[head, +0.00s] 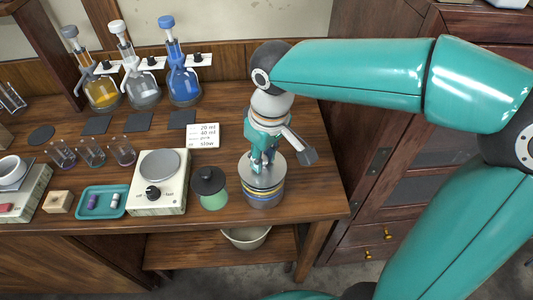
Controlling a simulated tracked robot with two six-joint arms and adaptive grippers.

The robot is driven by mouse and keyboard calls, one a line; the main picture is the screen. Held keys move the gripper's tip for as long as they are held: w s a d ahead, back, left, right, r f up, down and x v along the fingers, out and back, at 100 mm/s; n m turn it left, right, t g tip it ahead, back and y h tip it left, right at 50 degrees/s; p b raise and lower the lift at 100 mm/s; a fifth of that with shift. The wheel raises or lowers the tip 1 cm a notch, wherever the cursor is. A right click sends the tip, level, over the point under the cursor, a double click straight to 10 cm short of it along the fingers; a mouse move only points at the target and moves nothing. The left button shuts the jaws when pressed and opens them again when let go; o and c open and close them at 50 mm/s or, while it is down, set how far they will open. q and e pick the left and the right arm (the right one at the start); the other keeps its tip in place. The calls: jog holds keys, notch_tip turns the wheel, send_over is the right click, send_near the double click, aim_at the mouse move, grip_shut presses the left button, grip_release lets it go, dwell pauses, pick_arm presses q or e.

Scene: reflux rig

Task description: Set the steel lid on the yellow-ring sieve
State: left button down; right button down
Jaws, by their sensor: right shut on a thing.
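The steel lid (250,172) is a round grey disc at the top of a short stack of round sieves near the right end of the bench. The yellow-ring sieve (264,193) shows its yellow band in that stack, with a blue band near it and steel below. My right gripper (263,163) points down over the stack and is shut on the lid from above. The lid looks level and lined up with the stack; I cannot tell whether it touches the sieve. My left gripper is not in view.
Left of the stack stands a green jar with a black lid (210,186), then a hotplate (159,180) and a teal tray (102,202). The bench's right edge is close.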

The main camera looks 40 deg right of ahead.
aim_at(263, 158)
jog(key=shift+f+b, duration=0.4)
jog(key=shift+f, duration=0.15)
jog(key=c, duration=0.8)
grip_release()
jog(key=shift+c, duration=0.2)
notch_tip(263, 158, up, 9)
jog(key=p, duration=0.7)
jog(key=shift+w+r+p, duration=0.1)
jog(key=shift+p, duration=0.3)
